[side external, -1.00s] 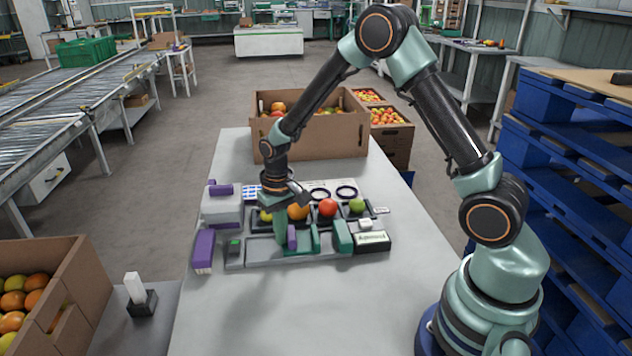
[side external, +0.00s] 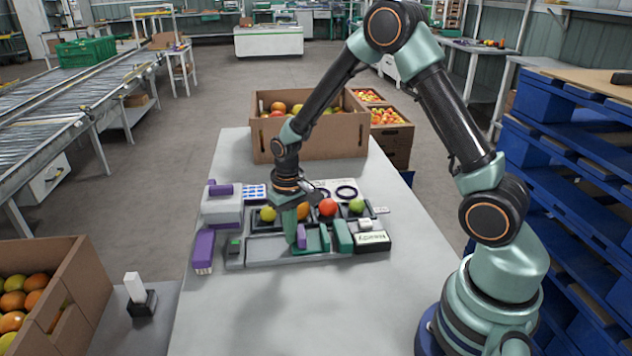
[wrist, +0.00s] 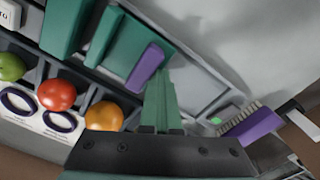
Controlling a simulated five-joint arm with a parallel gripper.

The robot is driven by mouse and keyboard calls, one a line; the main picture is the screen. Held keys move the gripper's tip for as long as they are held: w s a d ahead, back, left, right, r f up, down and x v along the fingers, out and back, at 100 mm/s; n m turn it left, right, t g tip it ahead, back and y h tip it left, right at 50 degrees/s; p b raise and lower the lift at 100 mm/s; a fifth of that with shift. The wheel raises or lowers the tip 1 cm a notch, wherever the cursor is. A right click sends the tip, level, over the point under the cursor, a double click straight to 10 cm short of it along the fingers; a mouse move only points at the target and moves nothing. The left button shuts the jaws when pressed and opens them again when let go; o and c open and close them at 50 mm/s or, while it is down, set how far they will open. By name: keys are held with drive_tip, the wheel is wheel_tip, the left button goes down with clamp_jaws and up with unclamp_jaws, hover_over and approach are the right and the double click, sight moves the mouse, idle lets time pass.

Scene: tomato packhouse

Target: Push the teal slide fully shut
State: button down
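The teal slide (side external: 325,238) lies in a grey track (side external: 267,249) and carries an upright purple handle (side external: 301,236). A fixed green block (side external: 343,236) stands to its right, with a narrow gap between it and the slide's upright plate. The wrist view also shows the slide (wrist: 103,37), the purple handle (wrist: 147,65), the green block (wrist: 65,25) and the gap. My gripper (side external: 292,240) points down into the track at the slide's left end, beside the handle. In the wrist view its green fingers (wrist: 158,90) are together, with nothing between them; they seem to touch the slide's end.
Behind the track, a dark tray holds several fruits, including a red tomato (side external: 328,207) and an orange one (wrist: 104,116). A purple brush (side external: 204,250) lies left of the track. A cardboard box (side external: 312,143) stands behind. The front of the table is clear.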

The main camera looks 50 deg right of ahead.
drive_tip(key=shift+s+d, duration=0.65)
drive_tip(key=shift+s, duration=0.05)
idle(0.7)
drive_tip(key=shift+w+a, duration=0.15)
drive_tip(key=shift+w, duration=0.05)
idle(1.1)
drive_tip(key=shift+r, duration=3)
drive_tip(key=shift+r, duration=0.4)
drive_tip(key=s+a+r+n+t, duration=0.1)
drive_tip(key=s+a+r+t, duration=0.1)
drive_tip(key=s+r, duration=0.3)
drive_tip(key=s+a+r+n+t, duration=0.2)
drive_tip(key=s+r, duration=0.4)
drive_tip(key=r, duration=0.4)
drive_tip(key=shift+s+r+t, duration=0.25)
drive_tip(key=shift+r+t, duration=0.15)
drive_tip(key=shift+t, duration=0.4)
